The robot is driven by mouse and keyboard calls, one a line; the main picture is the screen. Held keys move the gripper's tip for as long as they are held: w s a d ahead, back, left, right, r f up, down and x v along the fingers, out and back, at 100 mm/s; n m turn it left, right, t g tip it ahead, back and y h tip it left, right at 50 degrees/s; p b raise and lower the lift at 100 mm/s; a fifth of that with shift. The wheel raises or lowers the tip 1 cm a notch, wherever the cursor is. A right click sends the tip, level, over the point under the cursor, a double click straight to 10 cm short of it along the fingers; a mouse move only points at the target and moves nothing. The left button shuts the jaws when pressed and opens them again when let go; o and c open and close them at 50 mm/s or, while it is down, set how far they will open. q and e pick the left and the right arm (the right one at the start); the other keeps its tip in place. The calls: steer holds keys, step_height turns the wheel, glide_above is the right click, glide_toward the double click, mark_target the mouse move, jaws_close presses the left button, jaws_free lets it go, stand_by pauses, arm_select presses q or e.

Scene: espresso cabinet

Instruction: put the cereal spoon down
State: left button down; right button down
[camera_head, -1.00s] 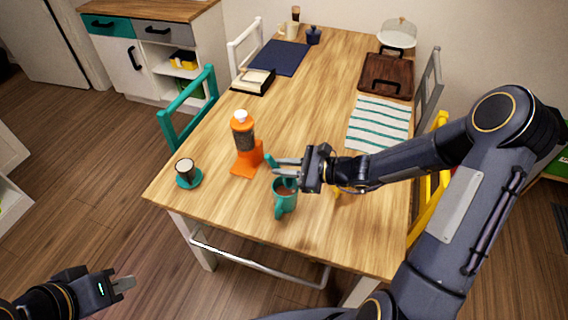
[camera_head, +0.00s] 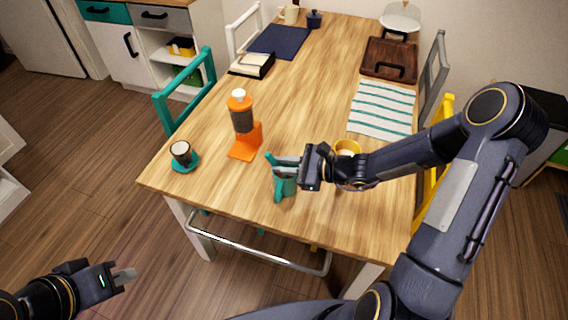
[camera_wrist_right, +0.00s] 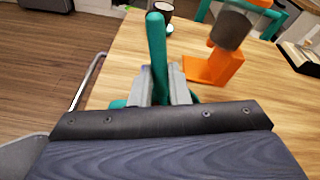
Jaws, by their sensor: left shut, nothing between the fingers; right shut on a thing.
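My right gripper (camera_head: 284,161) is shut on a teal rod, which looks like the handle of the cereal spoon (camera_head: 269,158). In the right wrist view the spoon (camera_wrist_right: 157,55) stands up between the fingers (camera_wrist_right: 160,90). The spoon's lower end is hidden. The fingers are right over a teal mug (camera_head: 284,185) on the wooden table and cover most of its opening. I cannot tell whether the spoon touches the mug. My left gripper (camera_head: 125,276) is shut and empty, low at the left, away from the table.
An orange grinder stand (camera_head: 245,145) is left of the mug. A cup on a teal saucer (camera_head: 186,167) is near the table's left edge. A yellow cup (camera_head: 347,147) is behind my right arm. A striped cloth (camera_head: 382,108) lies farther back. The table front (camera_head: 235,205) is bare.

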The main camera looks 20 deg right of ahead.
steer(key=c, duration=1.3)
jaws_free()
steer(key=s+d+p, duration=0.1)
steer(key=s+d, duration=0.4)
steer(key=d, duration=0.3)
steer(key=shift+s+p, duration=0.25)
steer(key=shift+p, duration=0.05)
